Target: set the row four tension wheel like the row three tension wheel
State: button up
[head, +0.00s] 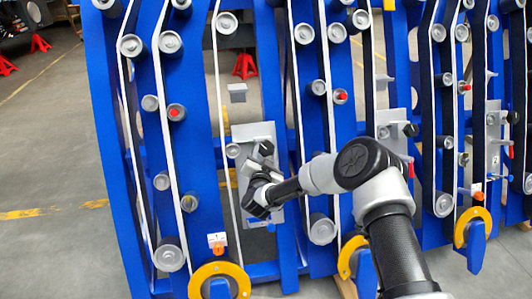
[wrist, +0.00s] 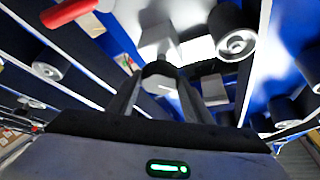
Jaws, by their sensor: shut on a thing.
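A grey plate (head: 262,132) with a black knob (head: 266,147) and a small grey roller (head: 233,150) is on the leftmost blue row unit. My gripper (head: 250,168) reaches it from the right, in front of the plate's lower part. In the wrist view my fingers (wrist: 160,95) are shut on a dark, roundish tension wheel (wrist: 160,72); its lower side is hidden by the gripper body. A like grey plate (head: 393,118) with a black knob (head: 411,130) is on the middle unit. I cannot read any row number.
Several grey rollers and white belts line the blue frames (head: 97,90). Yellow rings (head: 219,266) are at the bottom. In the wrist view a roller (wrist: 236,44) is right of the fingers and a red part (wrist: 68,12) is upper left. Open floor (head: 50,160) is at left.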

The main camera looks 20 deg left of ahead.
jog(key=shift+r+m+h, duration=0.1)
jog(key=shift+m+h, duration=0.5)
jog(key=shift+m, duration=0.9)
jog(key=o, duration=1.1)
jog(key=shift+c, duration=0.2)
jog(key=shift+s, duration=0.15)
jog(key=p+v, duration=0.3)
jog(key=v, duration=1.4)
jog(key=shift+a+r+p, duration=0.15)
jog(key=shift+r+p, duration=0.25)
